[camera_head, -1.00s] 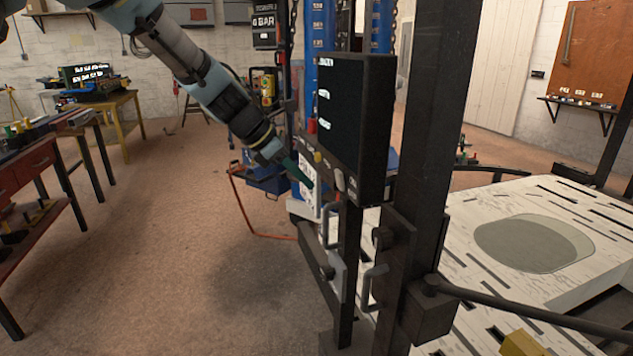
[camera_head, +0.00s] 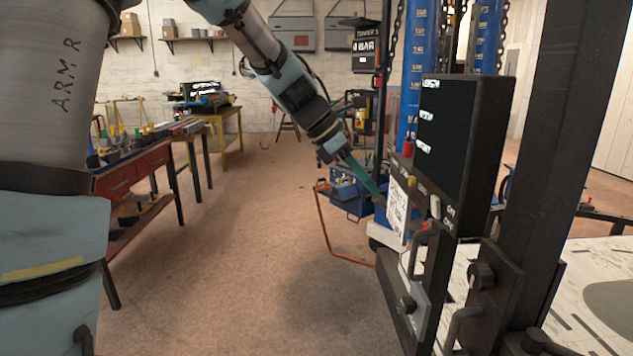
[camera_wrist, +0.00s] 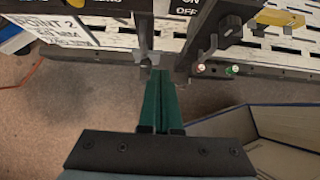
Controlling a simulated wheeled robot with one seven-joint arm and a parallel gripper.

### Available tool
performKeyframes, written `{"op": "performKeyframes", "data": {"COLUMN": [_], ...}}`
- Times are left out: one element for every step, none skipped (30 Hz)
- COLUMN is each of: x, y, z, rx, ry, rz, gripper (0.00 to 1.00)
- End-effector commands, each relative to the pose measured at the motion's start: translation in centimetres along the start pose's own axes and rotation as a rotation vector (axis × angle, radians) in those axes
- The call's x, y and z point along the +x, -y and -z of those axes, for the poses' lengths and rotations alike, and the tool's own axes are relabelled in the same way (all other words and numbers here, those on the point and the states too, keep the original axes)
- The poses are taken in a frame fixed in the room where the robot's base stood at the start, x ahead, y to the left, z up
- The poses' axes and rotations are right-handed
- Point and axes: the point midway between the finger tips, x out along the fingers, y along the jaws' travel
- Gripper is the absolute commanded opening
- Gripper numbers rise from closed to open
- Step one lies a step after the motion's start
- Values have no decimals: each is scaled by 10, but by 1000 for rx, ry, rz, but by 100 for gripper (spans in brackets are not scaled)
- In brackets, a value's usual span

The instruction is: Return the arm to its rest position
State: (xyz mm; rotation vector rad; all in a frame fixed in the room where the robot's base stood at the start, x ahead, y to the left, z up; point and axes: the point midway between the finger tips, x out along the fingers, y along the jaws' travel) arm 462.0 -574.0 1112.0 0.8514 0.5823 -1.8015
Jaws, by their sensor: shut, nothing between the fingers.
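My arm reaches in from the upper left in the head view. It ends in my gripper (camera_head: 374,190), whose green fingers are together and empty. The fingertips are close to the left side of the control panel (camera_head: 447,135), near its lower row of buttons. I cannot tell whether they touch anything. In the wrist view the green fingers (camera_wrist: 160,85) point away side by side, with the dark frame post and the panel's lower edge beyond them.
A dark upright post (camera_head: 560,150) stands right of the panel, beside a white slotted table (camera_head: 590,255). A red-drawer workbench (camera_head: 125,175) is at left. The floor between is clear.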

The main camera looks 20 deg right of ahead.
Motion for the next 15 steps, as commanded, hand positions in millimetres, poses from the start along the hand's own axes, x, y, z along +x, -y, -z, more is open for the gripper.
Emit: {"op": "performKeyframes", "data": {"x": [0, 0, 0, 0, -1, -3, -6, -9, -15, -20, -26, -35, -42, -50, -61], "y": [0, 0, 0, 0, 0, -1, -1, -1, -1, 0, 2, 5, 8, 12, 20], "z": [0, 0, 1, 2, 6, 14, 22, 33, 52, 68, 86, 112, 132, 153, 180], "rx": [0, 0, 1, 5, 13, 31, 51, 79, 125, 166, 215, 284, 342, 400, 479], "ry": [0, 0, -1, -4, -11, -25, -41, -62, -97, -129, -165, -219, -261, -304, -360], "rz": [0, 0, 0, -2, -6, -12, -19, -26, -39, -48, -53, -59, -58, -55, -42], "gripper": [0, 0, 0, 0, 0, 0, 0, 0, 0, 0, 0, 0, 0, 0, 0]}}
